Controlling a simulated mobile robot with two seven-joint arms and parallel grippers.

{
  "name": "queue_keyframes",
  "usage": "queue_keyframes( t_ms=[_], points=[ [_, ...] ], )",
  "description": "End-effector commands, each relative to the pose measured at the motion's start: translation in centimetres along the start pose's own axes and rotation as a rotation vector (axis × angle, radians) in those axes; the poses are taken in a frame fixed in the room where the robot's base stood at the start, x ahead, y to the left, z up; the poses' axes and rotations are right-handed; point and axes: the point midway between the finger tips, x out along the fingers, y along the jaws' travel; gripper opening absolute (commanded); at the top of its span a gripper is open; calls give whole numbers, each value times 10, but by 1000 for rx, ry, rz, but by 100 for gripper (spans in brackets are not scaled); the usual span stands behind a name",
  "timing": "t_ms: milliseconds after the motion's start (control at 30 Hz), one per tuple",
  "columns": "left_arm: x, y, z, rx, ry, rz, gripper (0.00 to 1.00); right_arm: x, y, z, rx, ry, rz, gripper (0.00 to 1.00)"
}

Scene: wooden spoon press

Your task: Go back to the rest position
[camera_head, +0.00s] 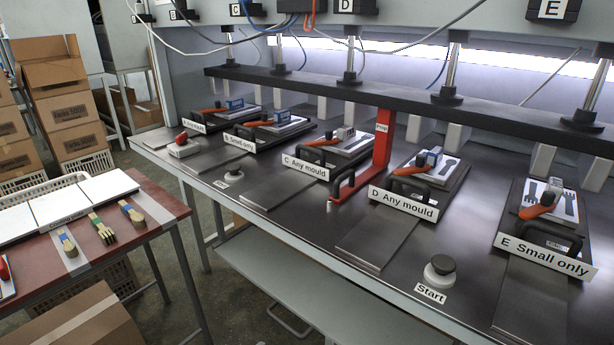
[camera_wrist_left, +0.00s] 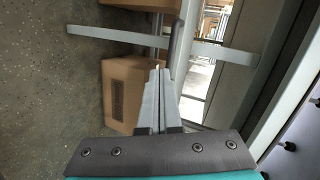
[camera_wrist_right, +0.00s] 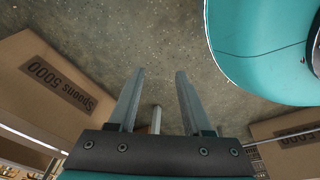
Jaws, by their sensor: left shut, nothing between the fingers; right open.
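My left gripper (camera_wrist_left: 160,95) shows in the left wrist view with its two fingers together and nothing between them. Beyond it are a cardboard box and grey metal frame bars. My right gripper (camera_wrist_right: 154,78) shows in the right wrist view with its fingers apart and empty, above a speckled grey floor. Neither gripper nor arm shows in the head view. The press bench (camera_head: 290,215) stands in the head view with several labelled stations, and both grippers are away from its top.
A red-brown table (camera_head: 150,196) at the left holds bundled wooden pieces (camera_head: 102,228) and white sheets. Cardboard boxes (camera_head: 60,95) stack behind it. A box (camera_wrist_right: 40,85) lies left of my right gripper; my teal base is at upper right. A Start button (camera_head: 440,270) sits at the bench front.

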Motion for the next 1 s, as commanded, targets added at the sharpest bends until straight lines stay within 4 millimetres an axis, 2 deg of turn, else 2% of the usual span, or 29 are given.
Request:
queue_keyframes(
  t_ms=[100, 233, 300, 400, 500, 600, 700, 800, 1000],
  points=[
    [-30, 70, 27, -337, -198, 116, 0, 1, 6, 16, -3, -10, 7, 50],
    [-80, 156, 40, -710, -438, 231, 0, 2, 12, 33, -5, -13, 13, 50],
    [-112, 200, 36, -887, -564, 286, 0, 3, 15, 41, -5, -14, 17, 50],
    [-160, 255, 22, -1107, -735, 355, 0, 2, 19, 52, -7, -16, 21, 50],
    [-201, 296, 2, -1276, -879, 404, 0, 1, 22, 60, -7, -18, 25, 50],
    [-231, 322, -16, -1393, -986, 438, 0, 1, 24, 66, -8, -18, 27, 50],
    [-249, 337, -28, -1460, -1050, 456, 0, 0, 26, 70, -8, -17, 29, 50],
    [-256, 342, -33, -1484, -1075, 464, 0, 0, 26, 71, -8, -18, 29, 50],
    [-256, 342, -33, -1484, -1075, 464, 0, 0, 26, 71, -8, -18, 29, 50]
  ],
)
